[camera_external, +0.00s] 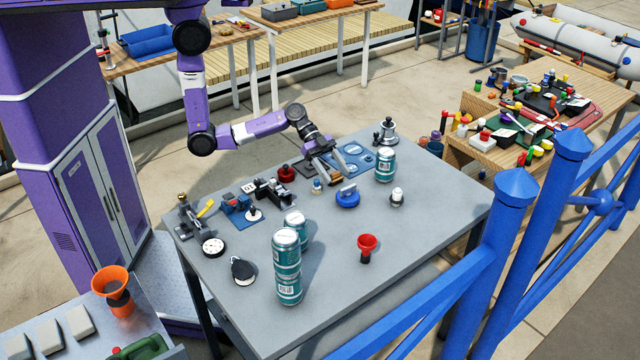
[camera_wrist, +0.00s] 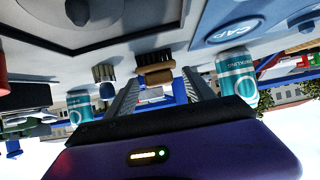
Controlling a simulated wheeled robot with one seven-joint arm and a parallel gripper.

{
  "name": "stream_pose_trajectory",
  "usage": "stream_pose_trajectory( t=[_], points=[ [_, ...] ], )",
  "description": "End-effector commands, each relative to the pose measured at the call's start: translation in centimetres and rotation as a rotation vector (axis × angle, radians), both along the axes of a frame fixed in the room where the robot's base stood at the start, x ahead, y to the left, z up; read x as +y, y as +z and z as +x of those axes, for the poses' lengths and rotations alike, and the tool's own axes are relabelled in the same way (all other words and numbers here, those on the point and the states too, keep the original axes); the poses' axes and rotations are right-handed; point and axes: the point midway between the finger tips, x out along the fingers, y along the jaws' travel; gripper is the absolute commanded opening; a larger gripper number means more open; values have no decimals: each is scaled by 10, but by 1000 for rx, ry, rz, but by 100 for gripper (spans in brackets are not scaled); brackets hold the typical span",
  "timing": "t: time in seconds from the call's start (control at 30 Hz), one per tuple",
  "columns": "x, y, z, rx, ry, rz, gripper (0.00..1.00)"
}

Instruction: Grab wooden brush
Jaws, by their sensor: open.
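The wooden brush, a small brown block-like piece with a darker part (camera_wrist: 154,74), shows in the wrist view between and beyond my finger tips. In the external view a small brown piece (camera_external: 336,184) that looks like it lies on the grey table by my finger tips. My gripper (camera_external: 325,176) is low over the back of the table, its fingers spread and empty. In the wrist view the fingers (camera_wrist: 160,80) stand to either side of the brush; whether they touch it I cannot tell.
Around my gripper are a blue round thing (camera_external: 347,196), a red pot (camera_external: 287,173), a blue panel (camera_external: 352,157) and a teal can (camera_external: 385,164).

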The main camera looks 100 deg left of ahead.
Motion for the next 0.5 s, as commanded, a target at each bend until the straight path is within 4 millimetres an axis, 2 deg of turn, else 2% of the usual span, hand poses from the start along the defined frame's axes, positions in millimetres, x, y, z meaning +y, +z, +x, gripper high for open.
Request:
stream_pose_trajectory(
  t=[0.3, 0.5],
  points=[
    [-4, -3, 3, 0, 0, 0, 60],
    [-4, -3, 3, 0, 1, 0, 21]
  ],
)
